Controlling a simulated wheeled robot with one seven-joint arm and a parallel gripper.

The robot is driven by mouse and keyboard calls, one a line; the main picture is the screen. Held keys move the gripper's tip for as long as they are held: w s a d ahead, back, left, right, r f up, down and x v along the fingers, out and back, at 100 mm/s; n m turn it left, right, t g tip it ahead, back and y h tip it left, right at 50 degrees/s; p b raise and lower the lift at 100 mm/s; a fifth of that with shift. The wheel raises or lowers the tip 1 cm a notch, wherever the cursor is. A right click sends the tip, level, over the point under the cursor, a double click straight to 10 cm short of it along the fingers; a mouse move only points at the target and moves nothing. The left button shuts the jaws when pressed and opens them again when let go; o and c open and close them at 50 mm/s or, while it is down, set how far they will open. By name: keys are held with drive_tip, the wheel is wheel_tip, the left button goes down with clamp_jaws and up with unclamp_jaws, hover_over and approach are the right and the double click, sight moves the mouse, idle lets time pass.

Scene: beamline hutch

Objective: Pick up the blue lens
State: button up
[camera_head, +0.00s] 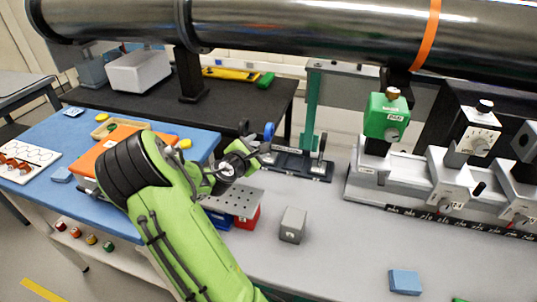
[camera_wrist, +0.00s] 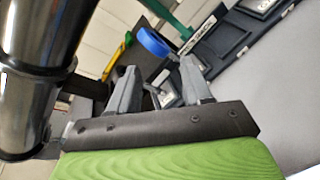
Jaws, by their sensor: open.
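The lens's lower part and mount are partly hidden by the fingers.
A large black beam pipe (camera_head: 310,30) runs above the bench. A green post (camera_head: 312,110) stands behind the rail plate. A green-topped mount (camera_head: 386,118) stands to the right.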

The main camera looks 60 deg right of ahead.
sight(267, 133)
drive_tip(key=d+n+h, duration=0.1)
drive_tip(key=n, duration=0.1)
drive_tip(key=d+f+n+t, duration=0.1)
drive_tip(key=n, duration=0.1)
drive_tip(key=d+n+h+b, duration=0.1)
drive_tip(key=d+n, duration=0.1)
drive_tip(key=n, duration=0.1)
drive_tip(key=shift+f+h, duration=0.3)
drive_tip(key=shift+w+d+n+t, duration=0.25)
drive_tip(key=shift+n+t, duration=0.25)
drive_tip(key=shift+n, duration=0.3)
drive_tip(key=shift+d+r, duration=0.15)
drive_tip(key=shift+d, duration=0.2)
drive_tip(key=d, duration=0.4)
drive_tip(key=w+d, duration=0.1)
drive_tip(key=d, duration=0.1)
drive_tip(key=shift+d, duration=0.4)
drive_tip(key=shift+a, duration=0.1)
clamp_jaws()
